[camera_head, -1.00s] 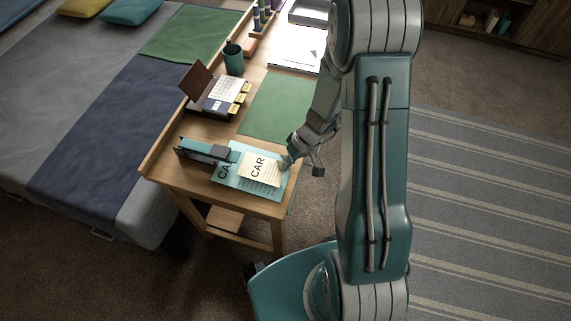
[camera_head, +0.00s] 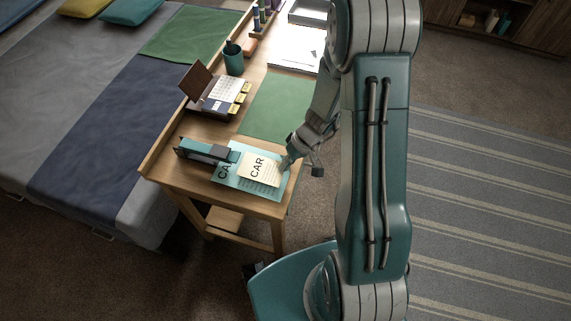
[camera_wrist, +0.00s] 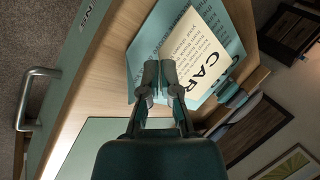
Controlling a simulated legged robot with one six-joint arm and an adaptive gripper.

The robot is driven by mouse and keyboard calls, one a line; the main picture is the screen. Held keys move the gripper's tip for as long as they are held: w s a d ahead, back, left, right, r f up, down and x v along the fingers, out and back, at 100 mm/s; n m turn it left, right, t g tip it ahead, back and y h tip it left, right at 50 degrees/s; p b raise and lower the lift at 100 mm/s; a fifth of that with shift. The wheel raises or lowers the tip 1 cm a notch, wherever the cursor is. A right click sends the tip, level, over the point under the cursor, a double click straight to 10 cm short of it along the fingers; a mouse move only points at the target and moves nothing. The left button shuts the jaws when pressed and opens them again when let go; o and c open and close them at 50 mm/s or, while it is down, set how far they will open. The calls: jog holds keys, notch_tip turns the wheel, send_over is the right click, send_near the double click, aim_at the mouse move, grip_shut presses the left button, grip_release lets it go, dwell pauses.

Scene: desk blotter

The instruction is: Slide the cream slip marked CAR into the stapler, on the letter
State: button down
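The cream slip marked CAR (camera_head: 259,168) lies over the pale blue letter (camera_head: 228,178) on the desk; both also show in the wrist view, the slip (camera_wrist: 201,48) and the letter (camera_wrist: 143,57). The slip covers part of the letter's own large lettering, leaving "CA" visible. The teal and dark stapler (camera_head: 203,151) stands to the left, its front end at the letter's upper left edge. My gripper (camera_head: 284,164) is at the slip's right edge, away from the stapler. Its fingertips (camera_wrist: 159,68) are close together on the slip's edge; the exact contact is partly hidden.
A green blotter (camera_head: 280,106) lies behind the letter. A card box with yellow tabs (camera_head: 222,95) and a teal cup (camera_head: 234,58) stand along the left side. The desk's front edge is close to the letter. A bed (camera_head: 60,110) adjoins on the left.

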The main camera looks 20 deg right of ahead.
aim_at(263, 163)
jog(key=shift+w+a+f, duration=0.15)
jog(key=shift+w+a, duration=0.5)
jog(key=shift+a, duration=0.2)
jog(key=shift+w+a+f, duration=0.15)
jog(key=shift+w+a, duration=0.45)
jog(key=shift+a, duration=0.3)
jog(key=shift+w+a+f, duration=0.15)
jog(key=shift+w+a, duration=0.5)
jog(key=shift+a, duration=0.2)
jog(key=c, duration=0.7)
grip_release()
jog(key=v, duration=1.2)
jog(key=shift+f, duration=0.1)
